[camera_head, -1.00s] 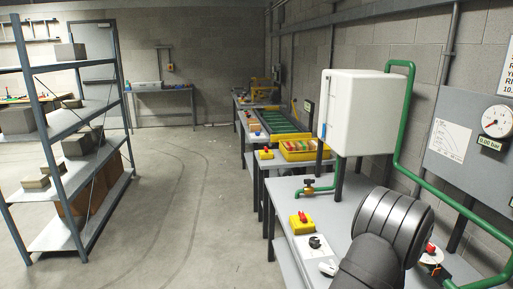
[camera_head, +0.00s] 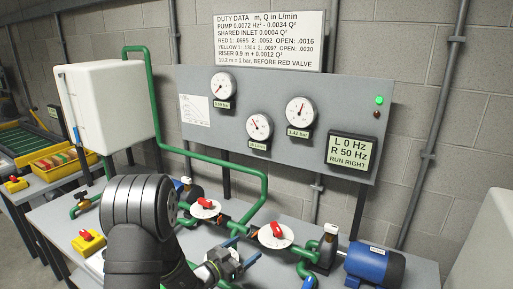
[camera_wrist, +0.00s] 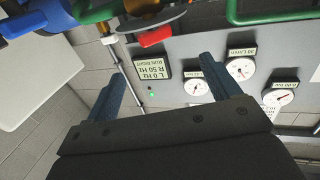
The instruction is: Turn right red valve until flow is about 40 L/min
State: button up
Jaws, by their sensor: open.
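The right red valve (camera_head: 276,235) has a red handle on a white round dial, on the green pipework in front of the panel. My gripper (camera_head: 242,251) is open and empty, with blue fingers, just left of this valve and apart from it. In the wrist view, which is upside down, a red handle (camera_wrist: 157,37) is beyond my open fingers (camera_wrist: 165,85); it appears to be the right valve. The middle gauge (camera_head: 260,126) has an L/min label, too small to read surely. The right gauge (camera_head: 300,111) reads about 1.42 bar.
The left red valve (camera_head: 205,208) stands close to my gripper's left. The display (camera_head: 352,150) reads L 0 Hz, R 50 Hz, RUN RIGHT. A blue motor (camera_head: 374,265) is to the right. A green pipe (camera_head: 265,190) rises between the valves. A white tank (camera_head: 105,103) stands left.

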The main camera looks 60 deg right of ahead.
jog(key=c, duration=0.4)
jog(key=shift+s+d+r, duration=0.15)
jog(key=shift+s+d, duration=0.1)
jog(key=shift+d, duration=0.1)
jog(key=c, duration=0.3)
jog(key=s+d+r+n+t, duration=0.1)
jog(key=s+d+r+n+t+h, duration=0.1)
jog(key=d+t, duration=0.1)
jog(key=s+d+n+t+h, duration=0.1)
jog(key=d+t, duration=0.1)
jog(key=shift+s+d+r, duration=0.1)
jog(key=shift+s+r, duration=0.25)
jog(key=shift+r, duration=0.05)
jog(key=shift+c, duration=0.5)
jog(key=n+t+y, duration=0.7)
jog(key=n+t, duration=0.2)
jog(key=t, duration=0.4)
send_near(276, 228)
jog(key=x, duration=0.7)
jog(key=f+x, duration=0.1)
jog(key=x, duration=0.3)
jog(key=shift+s+d, duration=0.15)
